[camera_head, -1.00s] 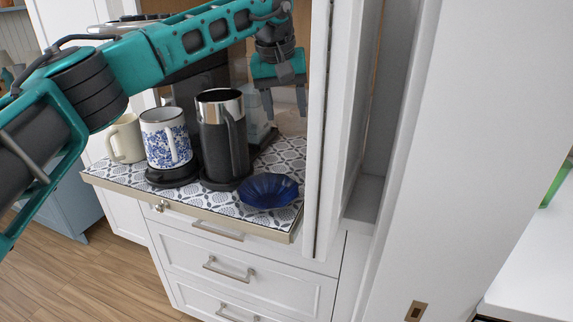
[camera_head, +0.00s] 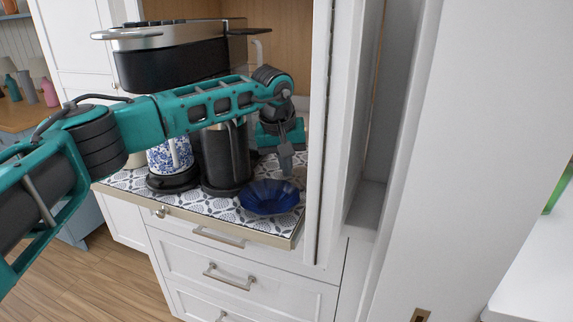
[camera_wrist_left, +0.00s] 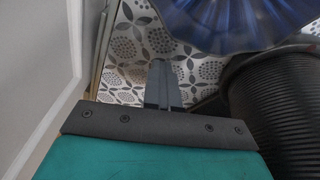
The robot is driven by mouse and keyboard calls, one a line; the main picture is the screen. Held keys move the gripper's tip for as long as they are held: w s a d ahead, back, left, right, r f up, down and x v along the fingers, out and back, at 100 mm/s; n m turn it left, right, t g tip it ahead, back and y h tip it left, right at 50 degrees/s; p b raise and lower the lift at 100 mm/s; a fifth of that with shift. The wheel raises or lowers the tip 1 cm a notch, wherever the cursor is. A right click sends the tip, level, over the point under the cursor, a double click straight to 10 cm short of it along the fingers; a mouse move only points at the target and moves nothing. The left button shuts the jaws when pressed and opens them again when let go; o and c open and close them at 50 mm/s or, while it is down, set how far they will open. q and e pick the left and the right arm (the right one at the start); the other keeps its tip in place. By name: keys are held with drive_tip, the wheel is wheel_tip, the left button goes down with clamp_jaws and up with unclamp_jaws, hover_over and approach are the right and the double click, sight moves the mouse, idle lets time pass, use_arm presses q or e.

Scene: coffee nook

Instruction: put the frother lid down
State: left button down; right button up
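The dark frother jug (camera_head: 226,158) stands on the patterned pull-out shelf, its upper part hidden behind my left arm. A dark ribbed cylinder (camera_wrist_left: 280,115) at the right of the wrist view appears to be the same jug. My left gripper (camera_head: 286,168) points down behind the blue bowl (camera_head: 270,197), right of the jug. In the wrist view its two fingers (camera_wrist_left: 165,85) are together, over the patterned mat and beside the bowl's rim. I cannot make out a frother lid in either current view or in the fingers. My right gripper is out of view.
A coffee machine (camera_head: 170,58) is behind my arm. The white cabinet side (camera_head: 318,130) rises close to the gripper's right. The shelf's front edge (camera_head: 200,218) is bare.

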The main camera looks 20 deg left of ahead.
use_arm(q)
drive_tip(key=shift+c, duration=1.6)
unclamp_jaws()
drive_tip(key=shift+r, duration=0.1)
drive_tip(key=v, duration=1.1)
drive_tip(key=shift+r, duration=0.4)
drive_tip(key=shift+s, duration=0.1)
